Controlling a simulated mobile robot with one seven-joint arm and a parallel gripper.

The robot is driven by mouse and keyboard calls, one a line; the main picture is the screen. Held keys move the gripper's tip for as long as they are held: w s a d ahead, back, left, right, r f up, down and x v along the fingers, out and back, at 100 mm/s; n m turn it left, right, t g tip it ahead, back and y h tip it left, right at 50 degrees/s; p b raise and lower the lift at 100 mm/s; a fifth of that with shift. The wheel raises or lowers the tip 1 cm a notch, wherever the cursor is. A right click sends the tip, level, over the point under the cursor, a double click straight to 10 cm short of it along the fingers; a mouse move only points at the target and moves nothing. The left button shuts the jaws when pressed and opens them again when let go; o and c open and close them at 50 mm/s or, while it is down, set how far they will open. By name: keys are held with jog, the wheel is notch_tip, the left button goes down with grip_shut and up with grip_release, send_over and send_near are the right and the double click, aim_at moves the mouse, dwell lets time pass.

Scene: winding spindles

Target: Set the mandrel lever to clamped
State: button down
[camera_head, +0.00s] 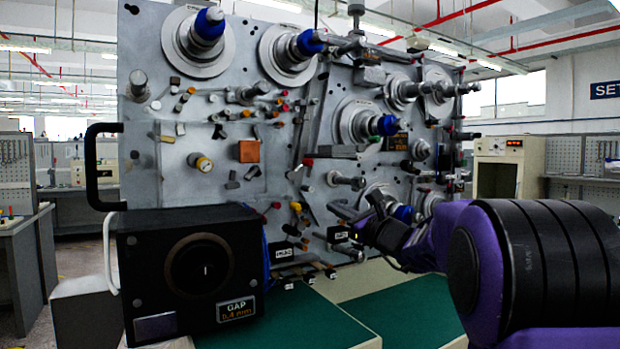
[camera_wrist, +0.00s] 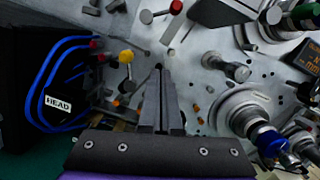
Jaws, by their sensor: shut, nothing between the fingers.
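My gripper (camera_head: 350,215) is in front of the lower middle of the grey machine panel (camera_head: 215,130), beside the lower spindle with a blue collar (camera_head: 402,213). In the wrist view my gripper (camera_wrist: 159,72) has its two fingers together, pointing at the panel, with nothing between them. A spindle on a round disc (camera_wrist: 244,112) is to the right of the fingers there. Small levers and pegs surround the fingertips; I cannot tell which is the mandrel lever or how it is set. I cannot tell whether the fingertips touch anything.
A black box (camera_head: 190,262) with a GAP plate stands at the panel's lower left. In the wrist view a dark box with a HEAD label (camera_wrist: 58,104) and blue cables is at the left. Several spindles and pegs stick out. A green bench top (camera_head: 420,310) lies below, mostly clear.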

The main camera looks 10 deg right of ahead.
jog(key=shift+d+r+m+t, duration=0.4)
jog(key=shift+d+r+m, duration=0.1)
jog(key=shift+r, duration=0.05)
jog(key=w+a+r+p, duration=0.2)
jog(key=w+a+r, duration=0.3)
jog(key=w, duration=0.3)
jog(key=shift+w+r, duration=0.2)
jog(key=shift+r, duration=0.45)
